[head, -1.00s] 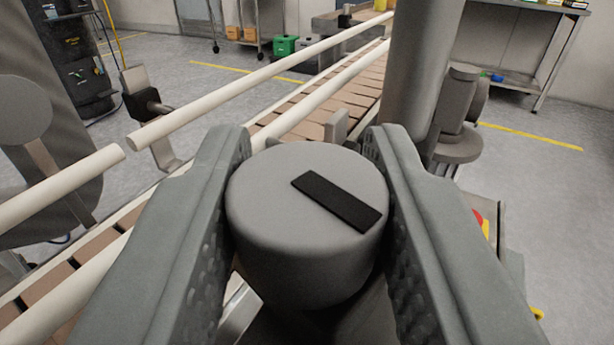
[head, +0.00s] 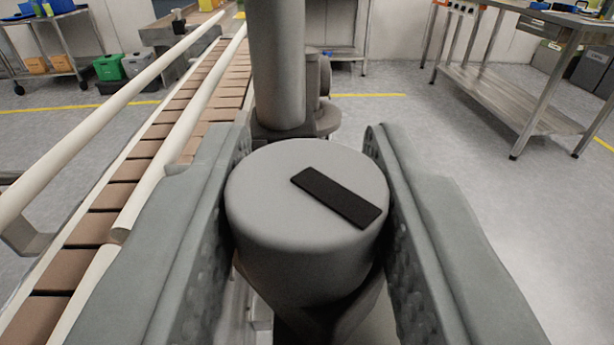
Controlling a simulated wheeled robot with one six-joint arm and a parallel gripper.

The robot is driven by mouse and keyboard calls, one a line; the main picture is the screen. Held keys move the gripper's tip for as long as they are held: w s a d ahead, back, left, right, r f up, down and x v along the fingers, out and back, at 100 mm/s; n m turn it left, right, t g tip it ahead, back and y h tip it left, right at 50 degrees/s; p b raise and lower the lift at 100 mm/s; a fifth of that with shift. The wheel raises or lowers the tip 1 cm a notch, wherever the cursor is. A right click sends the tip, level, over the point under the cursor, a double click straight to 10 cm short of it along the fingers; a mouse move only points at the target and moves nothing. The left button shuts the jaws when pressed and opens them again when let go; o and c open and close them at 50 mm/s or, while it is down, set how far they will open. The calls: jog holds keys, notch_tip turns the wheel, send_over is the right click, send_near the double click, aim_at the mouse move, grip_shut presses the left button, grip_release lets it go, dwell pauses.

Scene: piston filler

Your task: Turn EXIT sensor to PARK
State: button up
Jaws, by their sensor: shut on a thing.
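A round grey knob (head: 270,220) with a flat black bar (head: 336,197) on its top face fills the middle of the head view. I take it to be the EXIT sensor; no label shows. The bar slants from upper left to lower right. My gripper (head: 308,160) is shut on the knob, one finger on its left side and one on its right. The knob's lower part and mount are partly hidden in shadow below it. No PARK mark is visible.
A conveyor (head: 150,145) with brown slats and pale guide rails (head: 185,120) runs along the left. A thick grey post (head: 277,65) stands just beyond the knob. A steel table (head: 510,100) stands at the back right. The floor at right is clear.

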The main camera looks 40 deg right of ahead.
jog(key=shift+m+g+h, duration=1.1)
jog(key=shift+r+g, duration=0.1)
jog(key=shift+g, duration=0.2)
jog(key=o, duration=1)
jog(key=shift+c, duration=0.2)
jog(key=n+t+y, duration=0.2)
jog(key=shift+d+t, duration=0.1)
jog(key=shift+t, duration=0.3)
jog(key=n+t+y, duration=0.2)
jog(key=n+y, duration=0.1)
jog(key=y, duration=0.1)
jog(key=shift+t, duration=0.3)
jog(key=shift+n+t+y, duration=0.5)
jog(key=shift+n+y, duration=0.6)
jog(key=shift+y, duration=0.6)
